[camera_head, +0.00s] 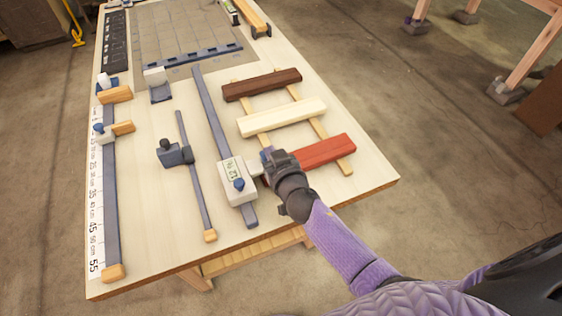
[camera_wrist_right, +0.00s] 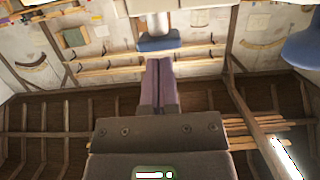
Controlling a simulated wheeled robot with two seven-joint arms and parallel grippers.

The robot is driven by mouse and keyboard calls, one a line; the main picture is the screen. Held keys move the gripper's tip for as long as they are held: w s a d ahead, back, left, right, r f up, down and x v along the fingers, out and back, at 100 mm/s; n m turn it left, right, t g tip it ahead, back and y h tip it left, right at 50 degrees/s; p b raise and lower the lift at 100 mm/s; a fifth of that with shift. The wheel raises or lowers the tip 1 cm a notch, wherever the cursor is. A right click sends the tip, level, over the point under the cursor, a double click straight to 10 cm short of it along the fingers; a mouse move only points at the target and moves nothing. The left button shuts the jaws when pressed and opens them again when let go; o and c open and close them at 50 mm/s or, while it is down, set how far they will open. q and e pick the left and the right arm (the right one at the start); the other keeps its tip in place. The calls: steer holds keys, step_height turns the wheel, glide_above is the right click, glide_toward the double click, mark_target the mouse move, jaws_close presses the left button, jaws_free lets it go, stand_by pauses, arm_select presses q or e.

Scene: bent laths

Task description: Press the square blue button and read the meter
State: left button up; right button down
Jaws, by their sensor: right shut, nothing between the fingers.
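The meter is a white box (camera_head: 226,186) riding on a grey lath, with a small lit display (camera_head: 232,170) whose digits are too small to read surely. My right gripper (camera_head: 268,158) is beside the meter's right side, shut and empty. In the right wrist view its closed fingers (camera_wrist_right: 160,72) point at a blue square block (camera_wrist_right: 157,43) on a white stem, which looks like the button. The fingertips are close to it; I cannot tell whether they touch. My left gripper is out of view.
The bench (camera_head: 150,220) carries other laths with grey sliders, a ruler strip (camera_head: 95,190) at the left, and a rack with dark brown, cream and red bars (camera_head: 322,152) right beside my gripper. The bench's near corner is clear.

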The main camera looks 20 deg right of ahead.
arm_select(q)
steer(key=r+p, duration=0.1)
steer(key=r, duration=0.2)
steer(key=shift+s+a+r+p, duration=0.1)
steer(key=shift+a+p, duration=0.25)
arm_select(e)
steer(key=r+v, duration=0.2)
steer(key=v, duration=0.8)
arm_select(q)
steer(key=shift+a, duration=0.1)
arm_select(e)
steer(key=shift+a, duration=0.1)
